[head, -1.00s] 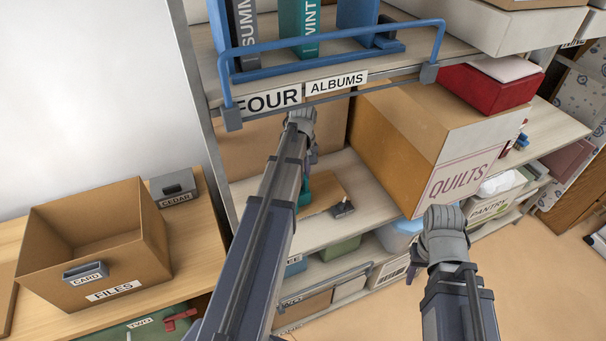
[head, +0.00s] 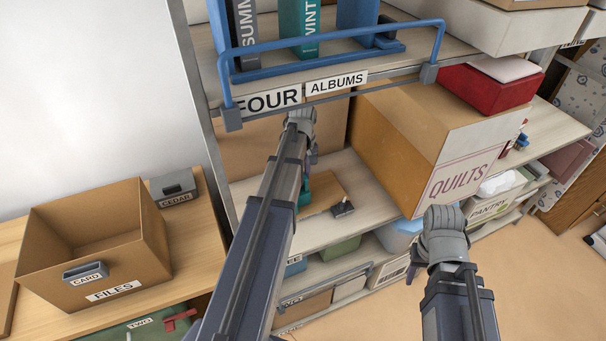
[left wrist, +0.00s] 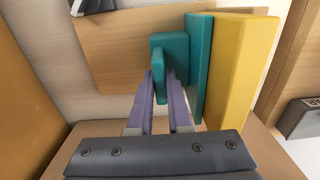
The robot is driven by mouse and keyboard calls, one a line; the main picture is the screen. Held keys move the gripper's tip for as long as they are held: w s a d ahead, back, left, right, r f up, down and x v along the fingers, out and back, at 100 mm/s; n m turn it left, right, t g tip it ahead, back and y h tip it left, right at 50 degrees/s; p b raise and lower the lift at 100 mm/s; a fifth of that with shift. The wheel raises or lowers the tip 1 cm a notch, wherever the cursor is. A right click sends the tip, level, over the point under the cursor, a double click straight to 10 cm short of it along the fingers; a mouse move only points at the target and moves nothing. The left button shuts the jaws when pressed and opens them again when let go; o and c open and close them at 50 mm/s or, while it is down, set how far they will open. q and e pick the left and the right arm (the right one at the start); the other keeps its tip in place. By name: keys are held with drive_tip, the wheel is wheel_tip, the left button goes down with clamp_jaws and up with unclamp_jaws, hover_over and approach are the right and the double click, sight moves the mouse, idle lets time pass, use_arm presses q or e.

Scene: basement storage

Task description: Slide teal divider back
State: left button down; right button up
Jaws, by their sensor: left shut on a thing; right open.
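The teal divider (left wrist: 197,70) stands upright in the left wrist view, with a teal grip block (left wrist: 170,58) on its left side. A yellow slab (left wrist: 243,70) stands right beside the divider. My left gripper (left wrist: 161,88) is shut on the teal grip block. In the head view only a bit of teal (head: 303,190) shows beside my left arm, on the shelf below the FOUR label; the arm hides the rest. My right gripper (head: 412,270) is open and empty in front of the shelves, below the QUILTS box.
The large QUILTS box (head: 405,135) stands right of my left arm. A wooden board (head: 325,190) with a dark clip lies on the same shelf. A blue rail (head: 335,50) fronts the albums above. The open FILES box (head: 130,265) stands at the left.

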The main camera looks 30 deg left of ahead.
use_arm(q)
drive_tip(key=w+d, duration=0.4)
drive_tip(key=w, duration=0.1)
drive_tip(key=shift+w+d, duration=0.15)
drive_tip(key=shift+w, duration=0.2)
drive_tip(key=c, duration=0.8)
unclamp_jaws()
drive_tip(key=shift+s, duration=0.1)
drive_tip(key=shift+c, duration=0.2)
drive_tip(key=shift+r, duration=0.1)
wheel_tip(320, 180, up, 8)
drive_tip(key=p, duration=0.7)
drive_tip(key=shift+p, duration=0.4)
drive_tip(key=shift+f, duration=0.2)
